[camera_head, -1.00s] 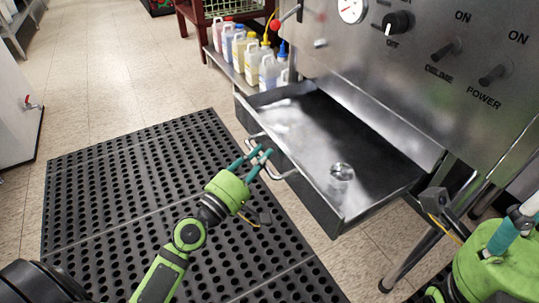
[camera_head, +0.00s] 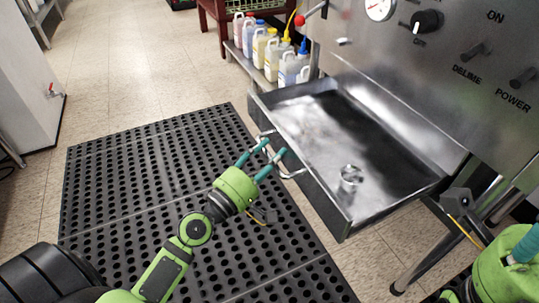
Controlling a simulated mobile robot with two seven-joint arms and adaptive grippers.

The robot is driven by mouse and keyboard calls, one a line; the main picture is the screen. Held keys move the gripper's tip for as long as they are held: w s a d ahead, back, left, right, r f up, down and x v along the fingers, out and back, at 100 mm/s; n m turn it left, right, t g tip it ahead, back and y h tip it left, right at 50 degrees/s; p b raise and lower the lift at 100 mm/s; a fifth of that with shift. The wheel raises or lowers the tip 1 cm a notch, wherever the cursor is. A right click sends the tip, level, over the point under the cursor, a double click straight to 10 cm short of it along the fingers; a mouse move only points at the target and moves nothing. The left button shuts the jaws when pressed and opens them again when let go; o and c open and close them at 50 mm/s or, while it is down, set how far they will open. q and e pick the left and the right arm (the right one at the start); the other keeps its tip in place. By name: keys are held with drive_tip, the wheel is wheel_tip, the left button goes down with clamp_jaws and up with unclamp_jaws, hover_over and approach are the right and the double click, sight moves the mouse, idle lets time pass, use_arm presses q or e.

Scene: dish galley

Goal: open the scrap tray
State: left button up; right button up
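The scrap tray (camera_head: 322,196) is a shallow steel drawer pulled well out from under the steel machine. Its inside is plainly visible, with a small shiny metal or glass cup-like item (camera_head: 349,178) near its front right end. A wire handle (camera_head: 292,175) stands off the tray's front wall. My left gripper (camera_head: 275,147) is at the handle, its two teal fingers apart with a visible gap between the tips. I cannot tell whether the fingers touch the handle. My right gripper (camera_head: 524,246) shows only in part at the lower right edge, and its fingertips are cut off.
The steel machine (camera_head: 450,80) with knobs and a gauge rises behind the tray. Several bottles (camera_head: 272,50) stand on a low shelf beyond the tray. A black perforated mat (camera_head: 150,170) covers the floor left of the tray. A machine leg (camera_head: 425,262) stands at the lower right.

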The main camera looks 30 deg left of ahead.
use_arm(q)
drive_tip(key=shift+s+a, duration=0.15)
drive_tip(key=shift+s, duration=0.55)
drive_tip(key=v, duration=1)
drive_tip(key=shift+s, duration=0.3)
drive_tip(key=shift+a+f, duration=0.1)
drive_tip(key=shift+f, duration=0.05)
